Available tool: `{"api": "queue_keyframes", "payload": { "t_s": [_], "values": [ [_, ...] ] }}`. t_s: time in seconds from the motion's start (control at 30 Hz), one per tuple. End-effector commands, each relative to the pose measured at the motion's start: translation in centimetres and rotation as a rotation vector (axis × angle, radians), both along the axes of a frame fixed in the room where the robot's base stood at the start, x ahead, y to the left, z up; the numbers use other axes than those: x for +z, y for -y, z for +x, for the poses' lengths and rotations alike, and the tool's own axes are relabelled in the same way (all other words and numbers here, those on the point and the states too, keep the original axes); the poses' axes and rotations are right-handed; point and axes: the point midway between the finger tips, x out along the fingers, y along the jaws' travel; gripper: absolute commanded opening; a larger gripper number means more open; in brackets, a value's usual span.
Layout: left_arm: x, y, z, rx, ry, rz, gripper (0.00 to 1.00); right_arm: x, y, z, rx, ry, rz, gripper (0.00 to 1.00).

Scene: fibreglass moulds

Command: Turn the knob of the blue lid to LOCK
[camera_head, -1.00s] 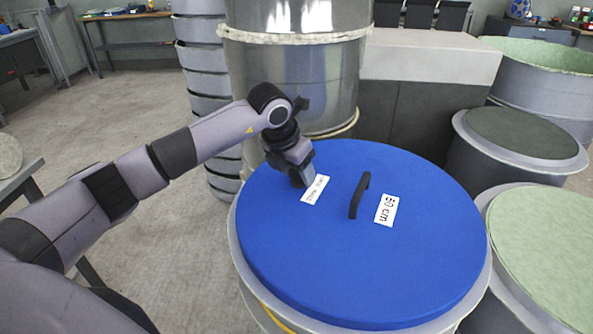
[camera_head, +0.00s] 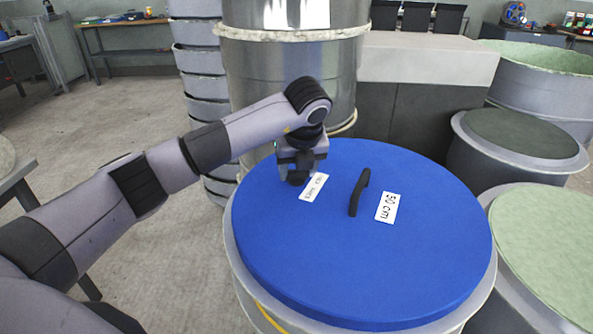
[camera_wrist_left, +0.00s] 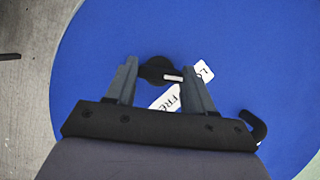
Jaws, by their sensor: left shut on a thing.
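The round blue lid (camera_head: 420,250) lies on a large drum and has a black handle (camera_head: 359,192) in the middle. My left gripper (camera_head: 298,180) points down at the lid's far left part, beside a white label (camera_head: 314,187). In the left wrist view, the gripper (camera_wrist_left: 161,72) is shut on the small black round knob (camera_wrist_left: 152,68), one finger on each side. The knob's white mark points right, toward the label end with "LO" (camera_wrist_left: 204,70). The "FR" end (camera_wrist_left: 168,98) lies below the knob. A finger hides the label's middle. My right gripper is out of view.
A "50 cm" label (camera_head: 387,207) lies right of the handle. A shiny metal drum (camera_head: 290,75) stands close behind the lid. Other drums (camera_head: 519,140) stand to the right. The floor (camera_head: 100,140) at the left is clear.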

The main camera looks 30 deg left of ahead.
Motion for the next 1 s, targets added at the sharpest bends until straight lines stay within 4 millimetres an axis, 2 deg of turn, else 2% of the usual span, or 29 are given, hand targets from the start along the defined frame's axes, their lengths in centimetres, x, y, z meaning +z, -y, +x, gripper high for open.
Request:
{"api": "queue_keyframes", "payload": {
  "t_s": [0.4, 0.87, 0.9, 0.97, 1.0],
  "values": [
    [0.09, 0.13, 0.11, 0.152, 0.002, -0.003, 0.23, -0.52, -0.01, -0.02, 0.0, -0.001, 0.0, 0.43],
    [0.11, 0.05, 0.11, 0.166, 0.002, -0.002, 0.23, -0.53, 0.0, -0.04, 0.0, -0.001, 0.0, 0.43],
    [0.11, 0.05, 0.11, 0.166, 0.002, -0.002, 0.59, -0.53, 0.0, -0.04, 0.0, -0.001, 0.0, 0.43],
    [0.11, 0.05, 0.11, 0.166, 0.003, -0.001, 0.79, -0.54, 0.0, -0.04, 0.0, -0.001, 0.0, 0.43],
    [0.1, 0.05, 0.11, 0.166, 0.002, -0.002, 0.79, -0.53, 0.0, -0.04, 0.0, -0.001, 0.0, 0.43]
  ]
}}
